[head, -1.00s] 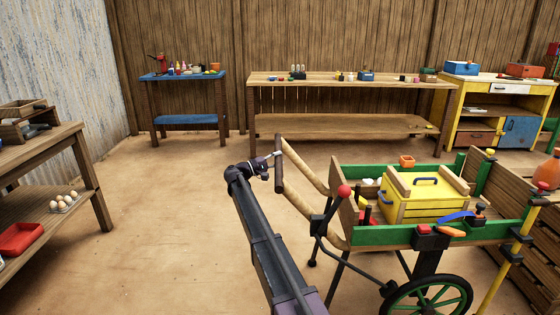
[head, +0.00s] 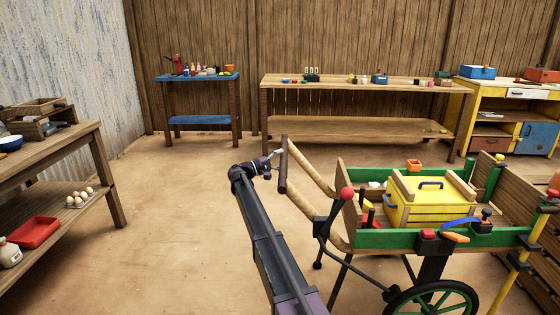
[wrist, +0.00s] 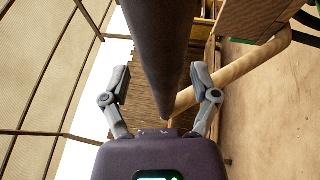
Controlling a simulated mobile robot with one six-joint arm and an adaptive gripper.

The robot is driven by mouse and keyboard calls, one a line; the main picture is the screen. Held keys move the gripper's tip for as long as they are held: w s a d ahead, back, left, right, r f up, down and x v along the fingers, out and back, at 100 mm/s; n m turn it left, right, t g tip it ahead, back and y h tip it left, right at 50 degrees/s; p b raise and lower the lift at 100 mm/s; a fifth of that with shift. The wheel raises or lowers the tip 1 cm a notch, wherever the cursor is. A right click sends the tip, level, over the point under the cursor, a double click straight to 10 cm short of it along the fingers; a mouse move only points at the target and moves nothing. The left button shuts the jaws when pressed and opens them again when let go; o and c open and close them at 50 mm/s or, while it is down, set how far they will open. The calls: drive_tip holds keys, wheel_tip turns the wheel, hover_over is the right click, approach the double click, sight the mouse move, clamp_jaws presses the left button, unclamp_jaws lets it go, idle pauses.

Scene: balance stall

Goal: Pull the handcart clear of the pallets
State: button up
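The handcart (head: 385,239) is a wooden cart with green trim and a green spoked wheel, at the right of the head view. Its two pale wooden shafts (head: 312,170) reach left to a dark crossbar handle (head: 282,178). My gripper (head: 272,160) is at this handle. Wooden pallets (head: 512,205) stand close at the cart's right end; the gap there is partly hidden.
The cart carries a yellow crate (head: 432,210) and small items. A wooden shelf table (head: 75,150) stands at left, a blue table (head: 197,120) and long bench (head: 360,138) at the back, a yellow cabinet (head: 468,117) back right. The dirt floor (head: 175,225) left of my arm is clear.

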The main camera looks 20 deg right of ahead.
drive_tip(key=shift+s+d, duration=0.15)
drive_tip(key=s+a+f+n+t+y, duration=0.35)
drive_tip(key=s+a+f, duration=0.2)
drive_tip(key=a, duration=0.25)
drive_tip(key=s+f+m+g+y, duration=0.1)
drive_tip(key=s+f+y, duration=0.25)
drive_tip(key=s, duration=0.35)
drive_tip(key=s+d+f+m+g+y, duration=0.1)
drive_tip(key=s+f+y, duration=0.1)
drive_tip(key=s+f, duration=0.45)
drive_tip(key=s+f+m+g+y, duration=0.1)
drive_tip(key=s+f+g+y, duration=0.15)
drive_tip(key=s, duration=0.65)
drive_tip(key=s+a+f+m+y, duration=0.15)
drive_tip(key=s+a+y, duration=0.25)
drive_tip(key=s, duration=0.6)
drive_tip(key=s+a+f+m+y, duration=0.1)
drive_tip(key=s+a+f+y, duration=0.3)
drive_tip(key=s, duration=0.5)
wheel_tip(320, 180, up, 35)
drive_tip(key=d+p, duration=0.1)
drive_tip(key=p, duration=3.2)
drive_tip(key=shift+w+d+g+y, duration=0.15)
drive_tip(key=shift+w+g+y, duration=0.1)
drive_tip(key=shift+g+y, duration=0.15)
drive_tip(key=shift+f, duration=0.1)
